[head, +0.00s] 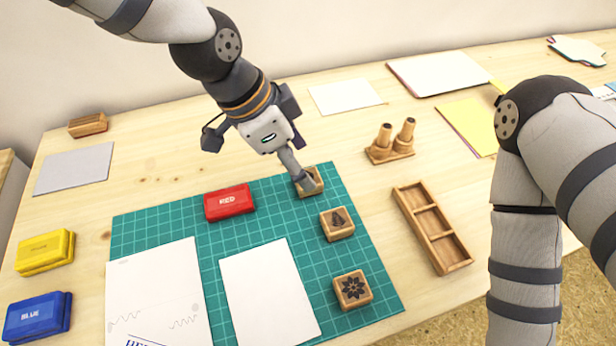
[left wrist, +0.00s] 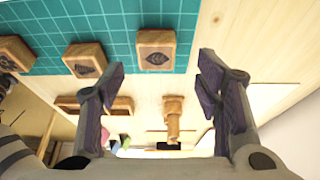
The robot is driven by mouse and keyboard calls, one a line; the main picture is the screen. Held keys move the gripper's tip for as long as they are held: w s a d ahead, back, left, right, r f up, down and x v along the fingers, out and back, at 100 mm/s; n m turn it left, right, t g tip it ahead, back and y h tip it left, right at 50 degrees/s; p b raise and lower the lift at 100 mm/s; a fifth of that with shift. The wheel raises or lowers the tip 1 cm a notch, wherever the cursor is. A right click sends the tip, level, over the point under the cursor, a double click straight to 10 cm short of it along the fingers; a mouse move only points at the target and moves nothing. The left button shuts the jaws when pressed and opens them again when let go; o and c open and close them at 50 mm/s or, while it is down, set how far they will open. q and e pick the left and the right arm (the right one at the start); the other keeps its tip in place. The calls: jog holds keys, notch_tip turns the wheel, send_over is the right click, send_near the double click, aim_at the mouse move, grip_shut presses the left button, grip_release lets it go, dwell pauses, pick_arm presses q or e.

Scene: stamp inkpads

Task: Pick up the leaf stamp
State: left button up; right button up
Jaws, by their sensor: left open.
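The leaf stamp (head: 315,186) is a small wooden block near the top edge of the green cutting mat (head: 275,232), partly hidden by a finger of my left gripper (head: 298,180). In the left wrist view the leaf stamp (left wrist: 156,50) shows a dark leaf on its upper face. My left gripper (left wrist: 161,72) is open and empty, its fingers spread to either side of the stamp's line. I cannot tell how high the fingertips are above it. My right arm is at the right, its gripper out of the picture.
A tree-marked stamp (head: 337,223) and a flower stamp (head: 352,289) stand nearby on the mat. A red inkpad (head: 230,201) lies left of the leaf stamp. A wooden tray (head: 407,193) and a holder with two wooden handles (head: 390,153) are to the right.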

pick_arm(q)
jog(key=x, duration=0.4)
jog(key=shift+s+a+f, duration=0.1)
jog(key=shift+s, duration=0.25)
jog(key=shift+w, duration=0.1)
pick_arm(e)
jog(key=shift+s+f, duration=0.15)
jog(key=shift+f, duration=0.05)
pick_arm(q)
jog(key=c, duration=1.1)
notch_tip(320, 180, up, 3)
jog(key=shift+w+r, duration=0.1)
jog(key=s+r+p, duration=0.1)
jog(key=s+r, duration=0.2)
jog(key=s, duration=0.1)
jog(key=s+r+p, duration=0.1)
jog(key=s+r, duration=0.2)
jog(key=s, duration=0.2)
jog(key=s+d+r, duration=0.1)
jog(key=s+r, duration=0.3)
jog(key=s, duration=0.1)
jog(key=shift+s+p, duration=0.15)
jog(key=shift+p, duration=0.25)
pick_arm(e)
jog(key=shift+t, duration=0.8)
jog(key=w+r, duration=0.4)
jog(key=shift+w, duration=0.1)
